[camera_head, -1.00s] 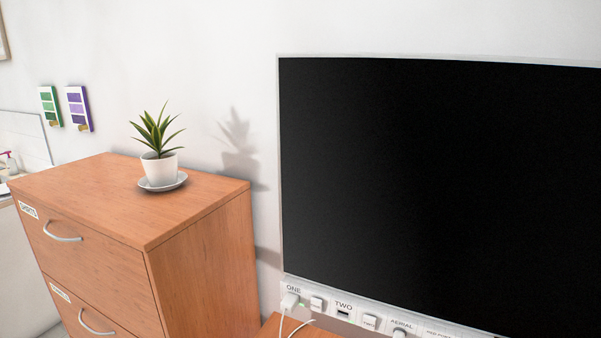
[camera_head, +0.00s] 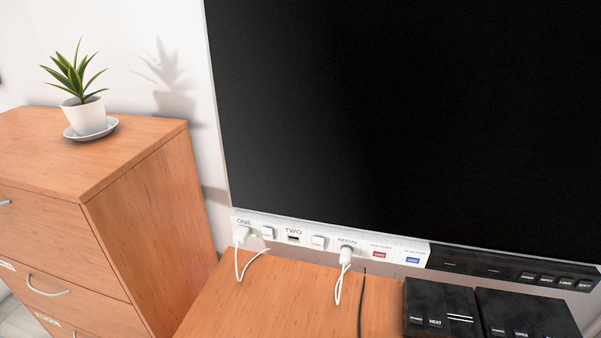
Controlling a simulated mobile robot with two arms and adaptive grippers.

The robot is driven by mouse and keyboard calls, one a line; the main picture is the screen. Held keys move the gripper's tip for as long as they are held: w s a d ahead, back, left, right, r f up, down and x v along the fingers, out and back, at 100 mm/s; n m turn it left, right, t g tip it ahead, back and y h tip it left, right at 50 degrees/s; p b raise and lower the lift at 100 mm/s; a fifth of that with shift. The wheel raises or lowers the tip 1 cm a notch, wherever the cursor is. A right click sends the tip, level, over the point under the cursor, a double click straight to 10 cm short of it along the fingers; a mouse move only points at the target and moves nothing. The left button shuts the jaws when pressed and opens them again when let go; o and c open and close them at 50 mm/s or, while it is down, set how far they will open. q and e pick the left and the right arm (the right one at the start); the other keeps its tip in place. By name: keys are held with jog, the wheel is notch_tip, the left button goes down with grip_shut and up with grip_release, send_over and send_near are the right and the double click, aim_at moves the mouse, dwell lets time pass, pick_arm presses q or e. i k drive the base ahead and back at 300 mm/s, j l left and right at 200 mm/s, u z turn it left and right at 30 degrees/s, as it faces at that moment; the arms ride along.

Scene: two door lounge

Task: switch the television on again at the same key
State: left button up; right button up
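The television (camera_head: 400,110) fills the right of the head view, and its screen is black. Along its lower edge runs a white strip (camera_head: 275,233) with sockets labelled ONE, TWO and AERIAL and a red and a blue port. To the right of it is a black strip (camera_head: 470,265) with several small labelled keys (camera_head: 555,281); one seems to read POWER (camera_head: 527,275), but the print is small. Neither of my grippers shows.
Two black boxes with labelled keys, one on the left (camera_head: 440,300) and one on the right (camera_head: 525,315), stand on the wooden stand (camera_head: 270,295) below the screen. White cables and a black cable lie on the stand. A wooden drawer cabinet (camera_head: 160,215) with a potted plant (camera_head: 86,115) stands at the left.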

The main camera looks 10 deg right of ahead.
aim_at(528, 276)
jog(key=z, duration=1.15)
jog(key=l+u, duration=0.3)
jog(key=l, duration=0.3)
